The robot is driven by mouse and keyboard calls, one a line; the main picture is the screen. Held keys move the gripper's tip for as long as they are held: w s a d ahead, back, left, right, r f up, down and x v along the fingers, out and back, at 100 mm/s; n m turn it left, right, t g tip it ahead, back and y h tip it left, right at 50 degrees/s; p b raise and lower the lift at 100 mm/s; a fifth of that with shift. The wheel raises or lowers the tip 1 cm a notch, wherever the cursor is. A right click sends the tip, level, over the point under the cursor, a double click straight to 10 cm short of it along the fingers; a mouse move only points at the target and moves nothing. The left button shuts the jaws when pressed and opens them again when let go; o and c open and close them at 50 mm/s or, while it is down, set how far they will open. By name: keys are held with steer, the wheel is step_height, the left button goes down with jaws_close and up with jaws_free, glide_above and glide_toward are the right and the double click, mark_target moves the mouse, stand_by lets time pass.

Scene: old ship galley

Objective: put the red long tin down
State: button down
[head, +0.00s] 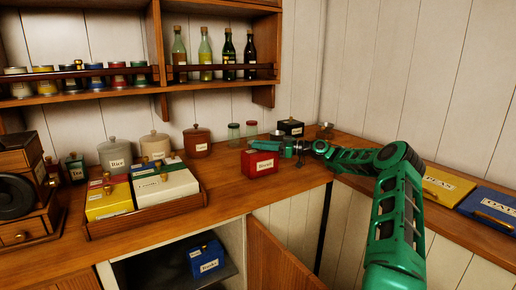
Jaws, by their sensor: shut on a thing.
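The red long tin (260,168), with a pale label on its front, is at the right end of the wooden counter (228,196), near the front edge. It looks level and upright. I cannot tell whether its base touches the counter or hangs just above it. My gripper (272,147) is at the tin's top right, shut on it, with my green arm reaching in from the right. The fingertips are small and partly hidden at the tin.
Glass jars (234,134) and a black tin (291,127) stand behind. A brown canister (197,141) and a wooden tray (146,213) of tins are left. A cupboard door (278,258) hangs open below. Yellow (446,188) and blue (489,206) tins lie on the right counter.

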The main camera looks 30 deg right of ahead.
steer(key=c, duration=1.6)
jaws_free()
steer(key=shift+f, duration=0.1)
steer(key=shift+c, duration=0.2)
steer(key=v, duration=1.2)
steer(key=shift+s, duration=0.15)
